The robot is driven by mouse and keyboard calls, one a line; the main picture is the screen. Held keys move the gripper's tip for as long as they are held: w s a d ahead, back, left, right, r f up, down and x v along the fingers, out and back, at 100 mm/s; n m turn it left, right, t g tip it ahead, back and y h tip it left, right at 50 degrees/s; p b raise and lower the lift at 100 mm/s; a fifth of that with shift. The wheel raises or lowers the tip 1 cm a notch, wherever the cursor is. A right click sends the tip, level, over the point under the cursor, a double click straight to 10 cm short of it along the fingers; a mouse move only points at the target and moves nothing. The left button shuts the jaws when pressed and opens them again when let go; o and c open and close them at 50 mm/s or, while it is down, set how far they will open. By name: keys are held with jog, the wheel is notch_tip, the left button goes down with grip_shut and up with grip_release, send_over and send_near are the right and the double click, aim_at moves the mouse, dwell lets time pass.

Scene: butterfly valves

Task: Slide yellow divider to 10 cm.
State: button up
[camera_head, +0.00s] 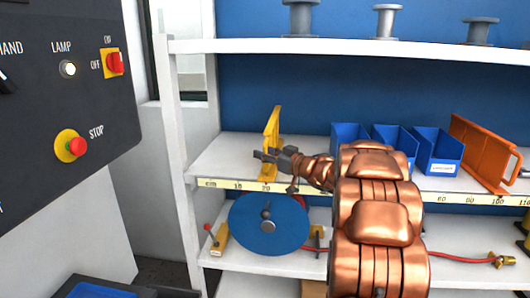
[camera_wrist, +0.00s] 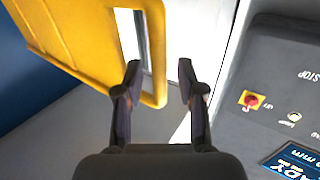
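The yellow divider (camera_head: 271,138) stands upright on the middle shelf, near its left end. Its lower front is by the 20 mark of the cm scale (camera_head: 237,185) on the shelf's front edge, where a mark that looks like 10 lies to the left. My gripper (camera_head: 264,156) is at the divider's lower part. In the wrist view, the divider (camera_wrist: 75,40) fills the upper left and shows a long slot. My gripper (camera_wrist: 160,72) is open there. The divider's edge bar appears between the fingers, nearer the left one, with a gap to the right one. Contact cannot be told.
Several blue bins (camera_head: 436,150) and an orange divider (camera_head: 482,150) stand farther right on the shelf. A white shelf post (camera_head: 175,130) is at the left, and a dark control panel (camera_head: 65,90) is beyond it. A blue disc (camera_head: 290,222) is below.

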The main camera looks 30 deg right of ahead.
jog(key=shift+w, duration=0.1)
grip_shut()
dwell(0.3)
dwell(0.4)
